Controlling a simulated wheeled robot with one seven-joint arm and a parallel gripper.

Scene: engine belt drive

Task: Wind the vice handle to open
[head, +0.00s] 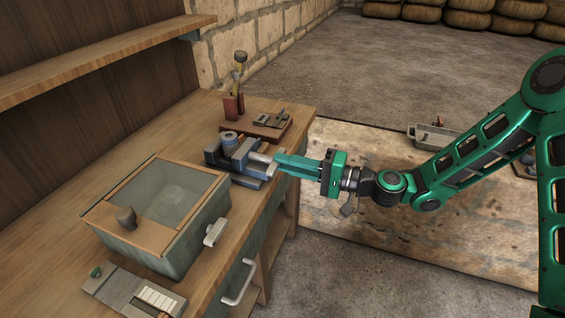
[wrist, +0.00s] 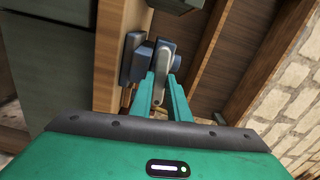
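The blue-grey vice (head: 240,154) stands on the workbench near its right edge. In the wrist view, the vice's light grey handle (wrist: 162,62) hangs in front of a dark round boss. My gripper (head: 282,164) reaches in from the right, its green fingers at the front of the vice. In the wrist view, my gripper's two fingertips (wrist: 161,82) lie on either side of the handle, very close to it. I cannot tell whether both fingers press on it. In the head view, the fingers hide most of the handle.
The wooden workbench (head: 146,150) also holds a glass-topped box (head: 205,221) left of the vice and a reddish tool board (head: 262,131) behind it. A shelf (head: 95,66) juts out above the bench at left. Open floor lies to the right.

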